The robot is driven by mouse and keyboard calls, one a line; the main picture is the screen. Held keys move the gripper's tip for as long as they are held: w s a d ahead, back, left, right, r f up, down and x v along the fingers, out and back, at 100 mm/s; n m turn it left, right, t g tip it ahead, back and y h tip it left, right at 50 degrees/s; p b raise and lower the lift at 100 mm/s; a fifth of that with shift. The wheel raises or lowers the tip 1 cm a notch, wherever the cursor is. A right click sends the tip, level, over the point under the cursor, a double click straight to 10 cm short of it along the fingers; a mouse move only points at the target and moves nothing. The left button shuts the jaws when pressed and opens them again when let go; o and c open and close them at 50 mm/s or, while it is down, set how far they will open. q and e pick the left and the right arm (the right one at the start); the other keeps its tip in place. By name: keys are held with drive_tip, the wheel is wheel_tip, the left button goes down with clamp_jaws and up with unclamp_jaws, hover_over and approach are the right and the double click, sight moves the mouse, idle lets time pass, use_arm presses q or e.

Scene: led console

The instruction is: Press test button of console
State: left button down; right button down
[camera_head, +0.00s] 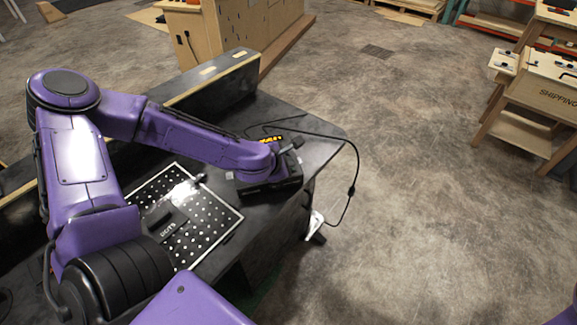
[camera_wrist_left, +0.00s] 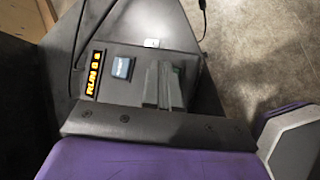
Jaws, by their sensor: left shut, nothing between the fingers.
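The console (camera_head: 268,192) is a dark box near the right end of a black table, partly hidden by my left arm. Its lit orange display shows at the far side in the head view (camera_head: 270,140) and reads "RUN" with further characters in the left wrist view (camera_wrist_left: 93,74). A small blue-grey square (camera_wrist_left: 122,67) sits beside the display; its label is too small to read. My left gripper (camera_head: 291,146) is shut and empty over the console. Its grey fingers also show in the left wrist view (camera_wrist_left: 164,86), right of the square; contact cannot be told. My right gripper is out of view.
A white-dotted black panel (camera_head: 207,237) lies on the black table (camera_head: 306,122), left of the console. A black cable (camera_head: 345,140) loops over the table's right edge. A raised ledge (camera_head: 213,78) runs along the back. Open floor lies to the right.

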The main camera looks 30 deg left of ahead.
use_arm(q)
drive_tip(key=shift+r+p, duration=0.6)
drive_tip(key=shift+r, duration=0.15)
wheel_tip(320, 180, up, 5)
drive_tip(key=p, duration=0.5)
drive_tip(key=shift+r, duration=0.1)
idle(0.4)
